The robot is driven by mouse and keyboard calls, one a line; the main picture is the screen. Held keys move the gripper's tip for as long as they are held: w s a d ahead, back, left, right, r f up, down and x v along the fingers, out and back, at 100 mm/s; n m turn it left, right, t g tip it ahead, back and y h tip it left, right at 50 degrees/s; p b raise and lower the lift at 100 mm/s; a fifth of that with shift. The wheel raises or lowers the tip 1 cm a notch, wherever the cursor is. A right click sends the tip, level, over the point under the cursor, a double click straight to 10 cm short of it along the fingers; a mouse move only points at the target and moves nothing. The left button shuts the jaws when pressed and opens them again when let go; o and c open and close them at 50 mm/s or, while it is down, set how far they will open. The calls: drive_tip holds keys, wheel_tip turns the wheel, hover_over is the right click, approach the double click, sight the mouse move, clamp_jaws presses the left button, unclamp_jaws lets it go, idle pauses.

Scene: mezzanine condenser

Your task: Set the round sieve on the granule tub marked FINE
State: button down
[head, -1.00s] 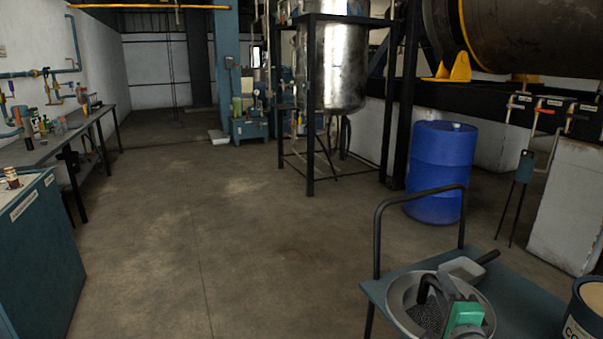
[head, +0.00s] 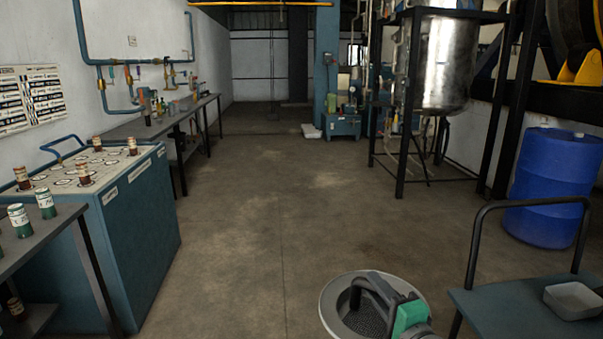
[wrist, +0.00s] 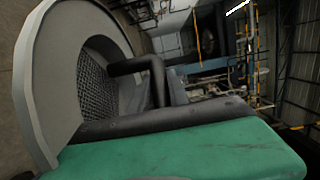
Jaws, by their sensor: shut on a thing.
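The round sieve (head: 338,312) is a pale grey ring with dark mesh, at the bottom of the head view. My gripper (head: 372,305), dark with a green body, is shut on the sieve and holds it clear of the cart, above the floor. In the wrist view the sieve's rim (wrist: 45,80) and mesh stand close beside the dark fingers (wrist: 150,85). The exact grip point is hidden behind the fingers. No tub marked FINE shows in these views.
At left are a teal cabinet (head: 145,245) with small jars and a dark bench (head: 45,222). The middle floor is clear.

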wheel_tip(320, 180, up, 11)
drive_tip(key=w+p, duration=0.2)
drive_tip(key=p, duration=2)
drive_tip(key=shift+w+r, duration=0.15)
drive_tip(key=shift+r, duration=0.05)
